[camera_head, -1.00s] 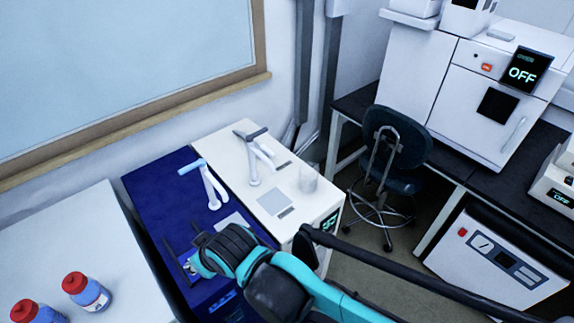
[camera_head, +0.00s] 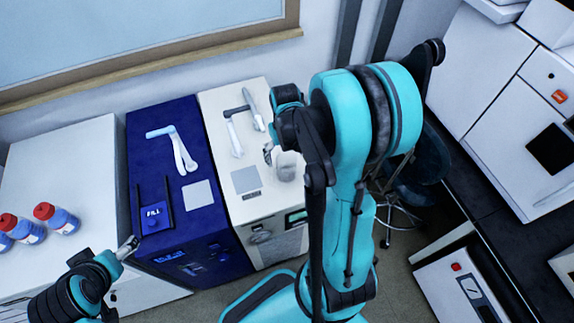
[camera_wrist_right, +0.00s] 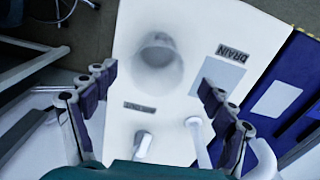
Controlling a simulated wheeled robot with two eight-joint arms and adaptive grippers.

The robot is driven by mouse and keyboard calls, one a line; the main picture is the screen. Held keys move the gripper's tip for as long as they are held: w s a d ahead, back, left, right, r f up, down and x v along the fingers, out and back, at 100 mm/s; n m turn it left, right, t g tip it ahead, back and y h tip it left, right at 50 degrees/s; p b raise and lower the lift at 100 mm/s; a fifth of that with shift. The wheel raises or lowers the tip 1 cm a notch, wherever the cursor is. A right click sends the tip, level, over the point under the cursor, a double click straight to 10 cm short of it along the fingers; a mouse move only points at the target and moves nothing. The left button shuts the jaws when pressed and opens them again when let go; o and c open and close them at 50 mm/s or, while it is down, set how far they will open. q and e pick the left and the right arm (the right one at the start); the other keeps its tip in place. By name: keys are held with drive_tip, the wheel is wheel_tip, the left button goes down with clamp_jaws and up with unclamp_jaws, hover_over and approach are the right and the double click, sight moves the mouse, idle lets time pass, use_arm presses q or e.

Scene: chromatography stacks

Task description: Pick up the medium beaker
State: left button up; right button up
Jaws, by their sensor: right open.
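The medium beaker (camera_head: 288,168) is a clear, pale vessel on the white unit (camera_head: 268,212). In the right wrist view the beaker (camera_wrist_right: 158,66) is ahead, between the two finger sides and beyond their tips. My right gripper (camera_head: 268,152) is beside the beaker in the head view, partly hidden behind its own arm. In the right wrist view the right gripper (camera_wrist_right: 158,92) is open with nothing between its fingers. My left gripper (camera_head: 129,246) is at the lower left, away from the beaker; its finger opening is unclear.
The blue unit (camera_head: 160,110) stands left of the white one. A tap-like handle (camera_head: 235,135) rises from the white unit near the beaker. Several red-capped bottles (camera_head: 57,218) stand on the white bench at left. A dark chair (camera_head: 430,165) is at right.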

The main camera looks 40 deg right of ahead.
drive_tip(key=b, duration=0.2)
hover_over(286, 167)
drive_tip(key=s+a, duration=0.1)
drive_tip(key=s, duration=0.1)
wheel_tip(286, 167, down, 7)
drive_tip(key=shift+a, duration=0.15)
drive_tip(key=shift+w+a+f, duration=0.1)
drive_tip(key=shift+f, duration=0.3)
drive_tip(key=c, duration=1.3)
